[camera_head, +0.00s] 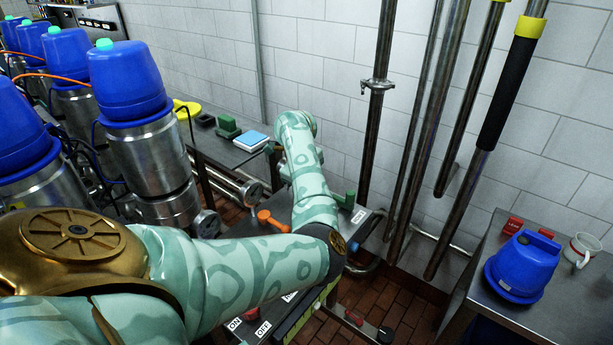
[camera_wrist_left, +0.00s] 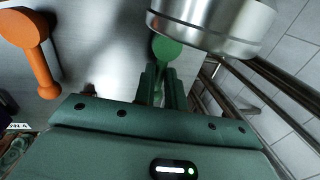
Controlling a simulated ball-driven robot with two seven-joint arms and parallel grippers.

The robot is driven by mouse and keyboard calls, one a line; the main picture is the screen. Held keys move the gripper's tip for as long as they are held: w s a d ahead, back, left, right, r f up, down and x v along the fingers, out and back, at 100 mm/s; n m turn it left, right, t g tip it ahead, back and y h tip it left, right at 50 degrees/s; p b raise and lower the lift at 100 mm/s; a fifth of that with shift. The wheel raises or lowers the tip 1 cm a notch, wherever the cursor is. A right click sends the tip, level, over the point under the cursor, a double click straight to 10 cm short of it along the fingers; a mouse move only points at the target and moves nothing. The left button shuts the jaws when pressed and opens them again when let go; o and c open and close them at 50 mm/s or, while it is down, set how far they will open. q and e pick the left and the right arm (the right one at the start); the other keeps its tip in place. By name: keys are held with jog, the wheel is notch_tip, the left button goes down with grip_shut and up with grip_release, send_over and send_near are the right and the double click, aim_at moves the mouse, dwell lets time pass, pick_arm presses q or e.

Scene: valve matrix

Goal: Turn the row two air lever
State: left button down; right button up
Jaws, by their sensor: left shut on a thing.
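In the left wrist view, my left gripper (camera_wrist_left: 163,88) is shut on a green lever (camera_wrist_left: 166,48), whose round end shows just beyond the fingertips. An orange lever (camera_wrist_left: 32,55) lies to the left, apart from the gripper. In the head view, the orange lever (camera_head: 272,221) sits on the steel valve panel left of my forearm. Another green handle (camera_head: 348,200) shows right of the forearm. My left forearm hides most of the gripper and the held lever there. I cannot read which row the held lever belongs to. My right gripper is not in view.
A steel cylinder (camera_wrist_left: 215,22) is close above the held lever in the left wrist view. Blue-topped steel kegs (camera_head: 130,85) stand at the left. Vertical pipes (camera_head: 378,100) run along the tiled wall. A side table at the right holds a blue container (camera_head: 523,265) and a mug (camera_head: 582,249).

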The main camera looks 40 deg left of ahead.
pick_arm(q)
jog(key=c, duration=1.7)
grip_release()
jog(key=s+r+p, duration=0.1)
jog(key=r, duration=0.4)
jog(key=s+r+p, duration=0.1)
jog(key=r+p, duration=0.1)
jog(key=r, duration=0.3)
jog(key=s+r+p, duration=0.1)
jog(key=r, duration=0.5)
jog(key=shift+d+p, duration=0.2)
jog(key=shift+p, duration=0.1)
jog(key=shift+s, duration=0.1)
